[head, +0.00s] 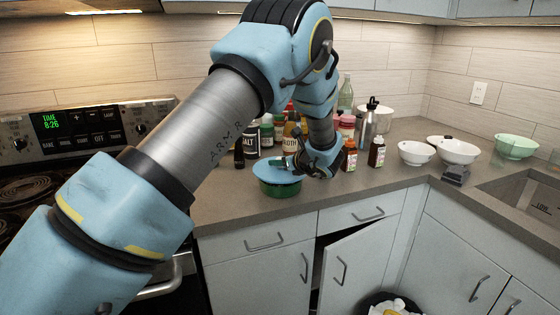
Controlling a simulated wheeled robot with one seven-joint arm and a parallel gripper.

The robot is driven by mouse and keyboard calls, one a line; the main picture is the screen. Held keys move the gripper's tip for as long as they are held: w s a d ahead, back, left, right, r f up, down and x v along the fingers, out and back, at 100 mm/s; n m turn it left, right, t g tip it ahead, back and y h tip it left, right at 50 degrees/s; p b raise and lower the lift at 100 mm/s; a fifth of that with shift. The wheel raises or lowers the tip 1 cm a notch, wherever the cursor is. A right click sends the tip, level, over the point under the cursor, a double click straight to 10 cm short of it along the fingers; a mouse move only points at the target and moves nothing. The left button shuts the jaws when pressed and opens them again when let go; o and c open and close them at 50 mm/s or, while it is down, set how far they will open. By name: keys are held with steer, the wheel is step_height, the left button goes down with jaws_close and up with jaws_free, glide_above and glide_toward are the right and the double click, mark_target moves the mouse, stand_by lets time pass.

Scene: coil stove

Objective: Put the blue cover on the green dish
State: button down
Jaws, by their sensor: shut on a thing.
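The green dish (279,188) stands on the counter near its front edge, in the middle of the head view. The blue cover (272,174) lies over the top of the dish and looks roughly level. Whether it is fully seated on the rim is hard to tell. My gripper (297,167) is at the right side of the cover, shut on it. The fingertips are small and partly hidden by the wrist.
Several bottles and jars, with a salt container (251,139), stand behind the dish. Sauce bottles (376,152), white bowls (453,150) and a green bowl (516,146) are to the right. The sink (520,190) is far right, the stove (40,180) left. A cabinet door (345,265) below is ajar.

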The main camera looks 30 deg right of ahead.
steer(key=shift+f, duration=0.1)
steer(key=shift+f+b, duration=0.5)
steer(key=shift+b, duration=0.1)
steer(key=shift+c, duration=2.3)
jaws_free()
steer(key=shift+r+p, duration=0.55)
steer(key=shift+r, duration=0.05)
steer(key=shift+s+d+r, duration=0.1)
steer(key=shift+s+r, duration=0.1)
steer(key=shift+s, duration=0.05)
steer(key=a+b+v, duration=0.1)
steer(key=b+v, duration=0.2)
steer(key=v, duration=0.8)
steer(key=shift+s+d+b, duration=0.25)
steer(key=shift+d+b, duration=0.05)
steer(key=shift+d, duration=0.1)
